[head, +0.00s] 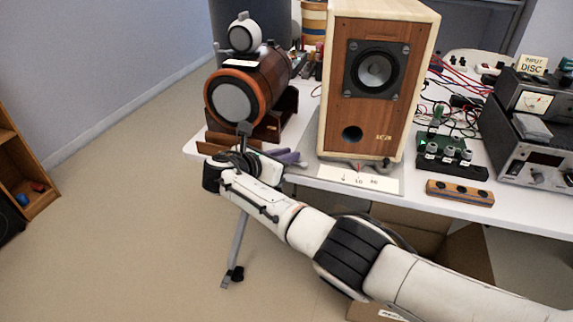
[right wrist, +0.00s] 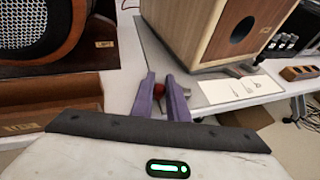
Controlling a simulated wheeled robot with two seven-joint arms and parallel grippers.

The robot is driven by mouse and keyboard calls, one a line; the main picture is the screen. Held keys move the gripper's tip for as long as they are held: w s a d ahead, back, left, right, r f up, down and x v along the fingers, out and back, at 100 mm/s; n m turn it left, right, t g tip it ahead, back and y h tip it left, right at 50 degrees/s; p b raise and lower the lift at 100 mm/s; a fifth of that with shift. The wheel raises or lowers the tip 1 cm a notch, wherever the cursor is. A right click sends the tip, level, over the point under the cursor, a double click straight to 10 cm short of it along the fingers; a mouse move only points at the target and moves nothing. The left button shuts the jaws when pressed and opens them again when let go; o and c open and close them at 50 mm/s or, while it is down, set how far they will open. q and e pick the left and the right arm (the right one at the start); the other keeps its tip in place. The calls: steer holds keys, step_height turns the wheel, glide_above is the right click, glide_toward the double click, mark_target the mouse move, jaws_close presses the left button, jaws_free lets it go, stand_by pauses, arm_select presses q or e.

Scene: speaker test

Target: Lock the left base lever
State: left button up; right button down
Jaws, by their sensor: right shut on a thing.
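The tall wooden speaker (head: 370,85) stands on the table on a flat base. Its lower left corner shows in the right wrist view (right wrist: 205,35). My right gripper (head: 291,157) has purple fingers and is just left of the speaker's base, at the table's front edge. In the right wrist view its fingers (right wrist: 163,90) are shut on a small red-tipped piece (right wrist: 159,89), which appears to be the left base lever. The fingers hide most of it, so I cannot tell its angle. My left gripper is not in view.
A round wooden speaker (head: 250,92) on a dark cradle stands close left of my right gripper. A white marked card (head: 358,179) lies before the tall speaker. A knobbed box (head: 445,155) and a wooden block (head: 460,192) are right. An open cardboard box (head: 465,250) is below the table.

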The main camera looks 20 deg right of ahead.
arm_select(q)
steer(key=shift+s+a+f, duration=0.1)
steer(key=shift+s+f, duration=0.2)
arm_select(e)
steer(key=shift+d, duration=0.1)
steer(key=c, duration=2)
jaws_free()
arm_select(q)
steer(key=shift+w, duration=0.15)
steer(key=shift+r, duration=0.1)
